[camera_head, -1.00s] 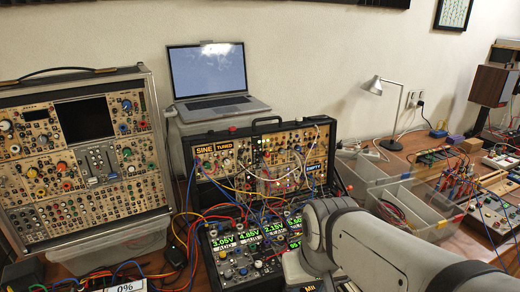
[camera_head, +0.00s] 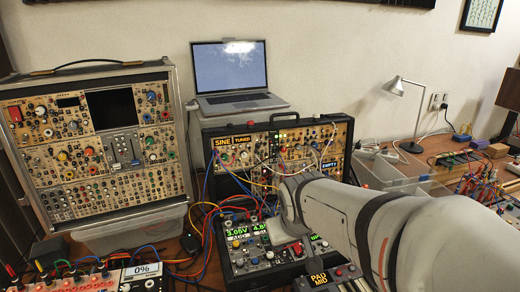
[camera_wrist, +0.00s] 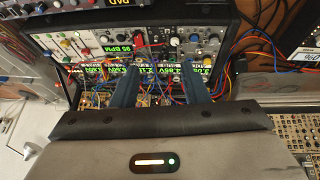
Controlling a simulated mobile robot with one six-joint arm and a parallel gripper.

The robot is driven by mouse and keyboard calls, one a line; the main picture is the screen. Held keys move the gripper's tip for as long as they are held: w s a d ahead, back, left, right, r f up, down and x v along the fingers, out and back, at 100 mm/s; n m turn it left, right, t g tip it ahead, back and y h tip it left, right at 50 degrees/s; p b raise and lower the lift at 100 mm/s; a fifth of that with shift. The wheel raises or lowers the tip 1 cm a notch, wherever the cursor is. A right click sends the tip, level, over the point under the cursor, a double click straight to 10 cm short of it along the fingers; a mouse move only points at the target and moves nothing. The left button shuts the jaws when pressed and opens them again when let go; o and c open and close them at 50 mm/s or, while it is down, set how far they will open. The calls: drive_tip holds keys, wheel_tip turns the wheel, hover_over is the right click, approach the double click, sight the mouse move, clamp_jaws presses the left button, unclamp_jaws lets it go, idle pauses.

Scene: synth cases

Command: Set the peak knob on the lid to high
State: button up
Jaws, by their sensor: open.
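The open case's upright lid (camera_head: 300,137) stands below the laptop in the head view, with SINE, TUNED and EMPTY labels and many small knobs. I cannot make out which knob is the peak knob or its setting. My arm covers the lid's lower right part. The case's lower panel (camera_head: 262,262) lies in front, with green voltage displays partly hidden by my arm. In the wrist view my gripper (camera_wrist: 157,70) has two blue fingers apart, with nothing held between them. They reach over the row of displays (camera_wrist: 120,71), near knobs and patch cables.
A large upright synth case (camera_head: 100,140) stands at left. A laptop (camera_head: 230,75) sits behind the lid. A clear bin (camera_head: 395,178) and a desk lamp (camera_head: 402,110) are at right. Loose cables (camera_head: 205,215) hang left of the lid and across its front.

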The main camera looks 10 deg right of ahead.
drive_tip(key=w+d+r+n+t+b, duration=0.15)
drive_tip(key=w+d, duration=0.25)
drive_tip(key=w, duration=0.4)
drive_tip(key=w+d+n+t+h+b, duration=0.1)
drive_tip(key=w+d+t, duration=0.2)
drive_tip(key=w+d, duration=0.3)
drive_tip(key=w+d+r+n+t+b, duration=0.1)
drive_tip(key=w+d+n+t, duration=0.15)
drive_tip(key=w, duration=0.65)
drive_tip(key=n+t+y+b, duration=0.2)
drive_tip(key=n+t+y, duration=0.3)
drive_tip(key=n+y, duration=0.15)
approach(300, 149)
drive_tip(key=shift+n+t, duration=0.25)
drive_tip(key=shift+t, duration=0.05)
drive_tip(key=p+x, duration=0.1)
drive_tip(key=x, duration=0.7)
drive_tip(key=shift+w+f, duration=0.15)
drive_tip(key=shift+f, duration=0.05)
drive_tip(key=shift+c, duration=0.5)
clamp_jaws()
